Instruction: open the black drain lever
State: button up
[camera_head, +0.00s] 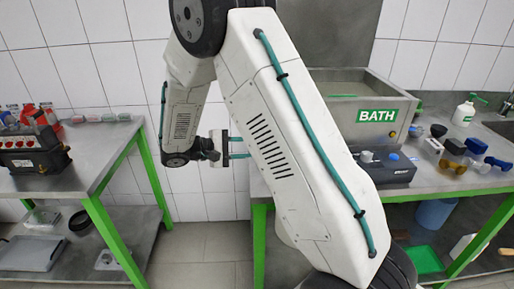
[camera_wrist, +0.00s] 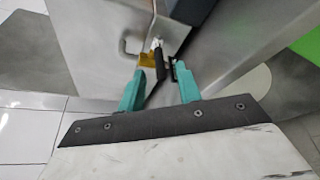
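The black drain lever (camera_wrist: 160,62) shows in the wrist view beside a brass valve body (camera_wrist: 148,61), against a grey metal wall. My gripper (camera_wrist: 160,72) has two teal fingers standing apart. The lever lies in the gap between their tips, just beyond or level with them; I cannot tell whether either finger touches it. In the head view my gripper (camera_head: 247,147) points right and its tips reach behind my own arm. The lever is not seen in the head view. The metal basin marked BATH (camera_head: 345,90) stands on the right bench, partly hidden by my arm.
A dark device with a blue knob (camera_head: 388,168) sits on the right bench in front of the basin. A bottle (camera_head: 464,110) and small parts are further right. The left bench (camera_head: 100,150) holds a black box (camera_head: 32,158). Floor shows between the benches.

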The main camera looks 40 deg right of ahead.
jog(key=shift+x, duration=2.3)
grip_shut()
